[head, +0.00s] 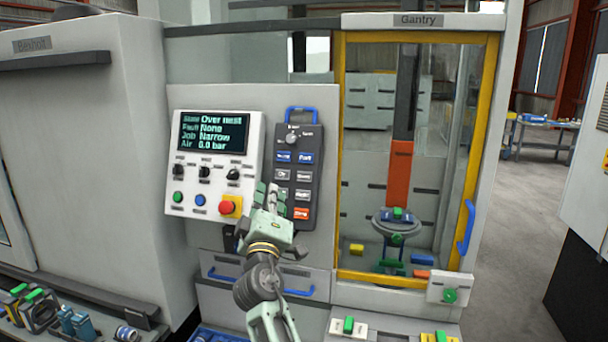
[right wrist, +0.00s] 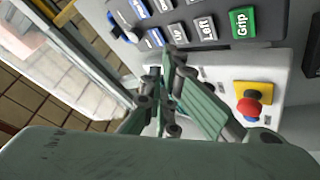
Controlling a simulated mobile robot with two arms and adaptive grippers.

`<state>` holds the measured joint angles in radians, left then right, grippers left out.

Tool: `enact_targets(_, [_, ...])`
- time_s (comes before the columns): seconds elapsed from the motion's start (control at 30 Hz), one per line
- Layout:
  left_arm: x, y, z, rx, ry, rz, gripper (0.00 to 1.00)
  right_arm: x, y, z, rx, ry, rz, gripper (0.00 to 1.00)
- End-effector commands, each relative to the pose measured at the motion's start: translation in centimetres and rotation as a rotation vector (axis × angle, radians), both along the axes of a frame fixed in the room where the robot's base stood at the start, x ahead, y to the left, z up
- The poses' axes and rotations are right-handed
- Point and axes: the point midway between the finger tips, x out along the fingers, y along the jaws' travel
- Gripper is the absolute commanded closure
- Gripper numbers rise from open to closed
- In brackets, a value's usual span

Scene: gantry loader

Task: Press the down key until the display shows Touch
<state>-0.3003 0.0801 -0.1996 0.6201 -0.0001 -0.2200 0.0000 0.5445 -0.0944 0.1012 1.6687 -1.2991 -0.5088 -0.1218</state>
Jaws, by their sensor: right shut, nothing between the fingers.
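The display (head: 214,133) on the white panel reads "Over nest" for state, Fault None, Job Narrow and Air about 6.0 bar. The dark keypad (head: 311,140) hangs to its right with blue, grey and orange keys. In the right wrist view, the Up key (right wrist: 177,33), Left key (right wrist: 207,27) and green Grip key (right wrist: 241,22) are readable. The grey key (head: 304,176) beside Up seems to be Down; its label is too small to be sure. My right gripper (head: 269,190) is shut and empty, before the keypad's left edge; contact cannot be told. My left gripper is out of view.
A red button (head: 226,208) on a yellow base, knobs and small buttons sit left of my right gripper. A blue handle (head: 301,110) tops the keypad. The yellow-framed gantry window (head: 340,150) stands to the right, with an orange column (head: 399,170) behind it.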

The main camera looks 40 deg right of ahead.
Motion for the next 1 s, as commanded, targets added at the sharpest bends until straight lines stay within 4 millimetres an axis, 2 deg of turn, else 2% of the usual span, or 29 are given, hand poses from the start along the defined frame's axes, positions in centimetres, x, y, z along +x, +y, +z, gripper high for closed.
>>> enact_targets(0.03, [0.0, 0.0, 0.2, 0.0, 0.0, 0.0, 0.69, -0.6, -0.3, 1.7, -0.008, -0.023, -0.018, 1.0])
enact_targets(0.1, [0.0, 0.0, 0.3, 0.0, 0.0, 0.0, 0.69, -1.2, -0.7, 3.3, -0.019, -0.047, -0.039, 1.0])
enact_targets(0.2, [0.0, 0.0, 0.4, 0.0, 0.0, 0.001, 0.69, -1.9, -1.1, 4.7, -0.028, -0.068, -0.059, 1.0])
enact_targets(0.3, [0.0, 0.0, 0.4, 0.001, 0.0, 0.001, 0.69, -2.2, -1.3, 5.3, -0.032, -0.077, -0.069, 1.0])
enact_targets(0.73, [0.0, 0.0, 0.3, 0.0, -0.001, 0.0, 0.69, -2.1, -1.5, 5.2, -0.034, -0.078, -0.07, 1.0])
enact_targets(1.0, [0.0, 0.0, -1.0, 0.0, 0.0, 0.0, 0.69, -0.3, -3.6, 4.0, -0.035, -0.077, -0.072, 1.0])
